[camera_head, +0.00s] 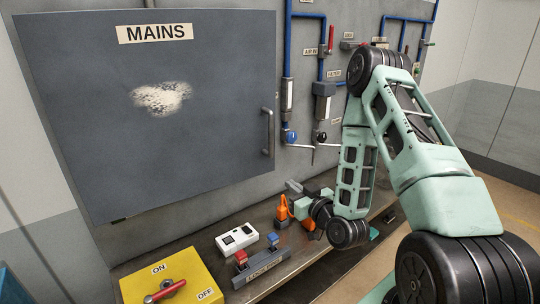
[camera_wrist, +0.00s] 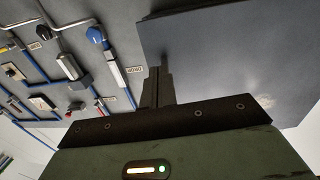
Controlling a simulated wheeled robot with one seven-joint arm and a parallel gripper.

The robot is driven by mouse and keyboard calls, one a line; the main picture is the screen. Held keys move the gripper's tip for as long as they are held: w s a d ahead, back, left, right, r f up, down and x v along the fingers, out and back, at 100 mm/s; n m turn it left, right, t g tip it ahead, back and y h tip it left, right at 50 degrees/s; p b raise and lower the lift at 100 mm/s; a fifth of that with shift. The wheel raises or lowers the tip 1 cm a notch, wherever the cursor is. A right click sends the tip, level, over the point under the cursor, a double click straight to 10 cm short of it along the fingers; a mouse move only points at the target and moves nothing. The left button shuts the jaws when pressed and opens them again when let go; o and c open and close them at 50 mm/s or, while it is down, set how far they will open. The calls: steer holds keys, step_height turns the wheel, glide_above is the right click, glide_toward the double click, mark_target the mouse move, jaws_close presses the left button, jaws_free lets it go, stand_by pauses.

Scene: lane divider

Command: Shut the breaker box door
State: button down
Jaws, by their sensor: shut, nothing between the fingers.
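The grey breaker box door (camera_head: 190,140), labelled MAINS, fills the upper left of the head view. A pale worn patch marks its middle and an upright handle (camera_head: 268,132) is at its right edge. I cannot tell whether it is fully shut or slightly ajar. My gripper (camera_head: 292,187) is low, near the door's lower right corner, with its fingers small and partly hidden. In the wrist view, the door (camera_wrist: 225,60) is at the upper right. My gripper (camera_wrist: 158,80) is shut and empty, its fingertips overlapping the door's edge; contact cannot be told.
Below the door, a bench carries a white switch box (camera_head: 237,239), a grey block with red and blue parts (camera_head: 262,268) and a yellow ON/OFF box (camera_head: 172,282) with a red lever. An orange object (camera_head: 282,212) stands beside my wrist. Blue pipes (camera_head: 287,45) and valves run right of the door.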

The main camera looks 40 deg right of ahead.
steer(key=b, duration=0.8)
glide_toward(264, 161)
steer(key=s, duration=0.2)
steer(key=shift+s+f, duration=0.2)
steer(key=shift+s, duration=0.1)
steer(key=b, duration=0.4)
steer(key=shift+w+a+r, duration=0.1)
steer(key=shift+w, duration=0.2)
steer(key=w+p, duration=0.1)
steer(key=w, duration=0.1)
steer(key=w+p, duration=0.1)
steer(key=w, duration=0.2)
steer(key=w+p, duration=0.1)
steer(key=w, duration=0.2)
steer(key=shift+d+r, duration=0.25)
steer(key=shift+d, duration=0.05)
steer(key=shift+w+p, duration=0.3)
steer(key=shift+w, duration=0.15)
steer(key=shift+f, duration=0.1)
